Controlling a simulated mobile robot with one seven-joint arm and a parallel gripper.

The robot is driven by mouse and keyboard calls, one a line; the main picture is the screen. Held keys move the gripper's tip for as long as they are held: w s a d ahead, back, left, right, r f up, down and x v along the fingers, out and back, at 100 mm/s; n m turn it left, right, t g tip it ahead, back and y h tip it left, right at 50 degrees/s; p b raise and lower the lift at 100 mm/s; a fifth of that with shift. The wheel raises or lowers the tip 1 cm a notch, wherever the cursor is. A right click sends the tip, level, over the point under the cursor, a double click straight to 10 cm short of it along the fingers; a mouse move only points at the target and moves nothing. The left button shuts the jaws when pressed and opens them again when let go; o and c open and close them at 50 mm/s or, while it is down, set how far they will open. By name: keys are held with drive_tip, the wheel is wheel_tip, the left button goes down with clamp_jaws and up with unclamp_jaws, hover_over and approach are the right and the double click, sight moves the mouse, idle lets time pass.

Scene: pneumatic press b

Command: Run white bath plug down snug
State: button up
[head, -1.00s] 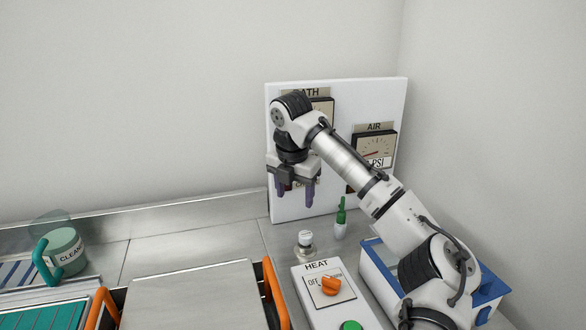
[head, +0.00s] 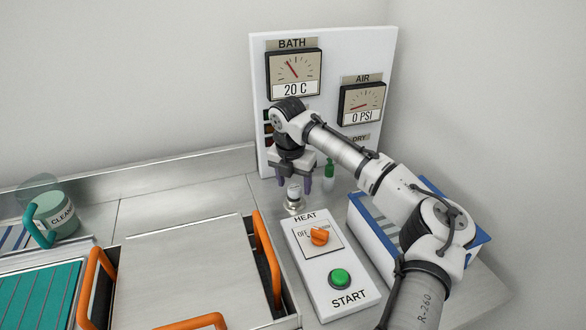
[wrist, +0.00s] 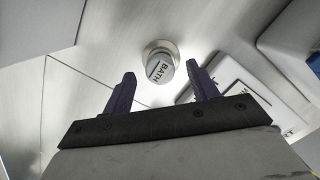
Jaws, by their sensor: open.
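The white bath plug (head: 294,194) is a small pale cap on a round metal base on the steel counter, behind the heat panel. In the wrist view its top (wrist: 160,68) reads BATH, and it stands upright in a metal collar (wrist: 154,49). My gripper (head: 295,184) is open and empty, with two dark purple fingers pointing down. In the head view the fingertips are above the plug. In the wrist view the plug shows between and slightly beyond the fingertips, touching neither. How far the plug sits down in its collar is hard to tell.
A white panel (head: 323,245) with an orange HEAT knob and green START button stands in front. The gauge board (head: 379,60) is behind, near a green item (head: 328,168). A blue-rimmed box (head: 368,245) is right. A lidded bath (head: 185,270) with orange handles is left.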

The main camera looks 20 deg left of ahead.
drive_tip(key=shift+f, duration=0.45)
drive_tip(key=c, duration=1.1)
drive_tip(key=shift+r+m+p, duration=0.25)
drive_tip(key=shift+m+p, duration=0.35)
drive_tip(key=shift+p, duration=0.35)
drive_tip(key=shift+f+m, duration=0.25)
drive_tip(key=shift+m, duration=0.05)
drive_tip(key=shift+r+m+p, duration=0.25)
drive_tip(key=shift+m+p, duration=0.25)
drive_tip(key=shift+p, duration=0.4)
drive_tip(key=shift+f+m, duration=0.25)
drive_tip(key=shift+m, duration=0.05)
drive_tip(key=shift+r, duration=0.1)
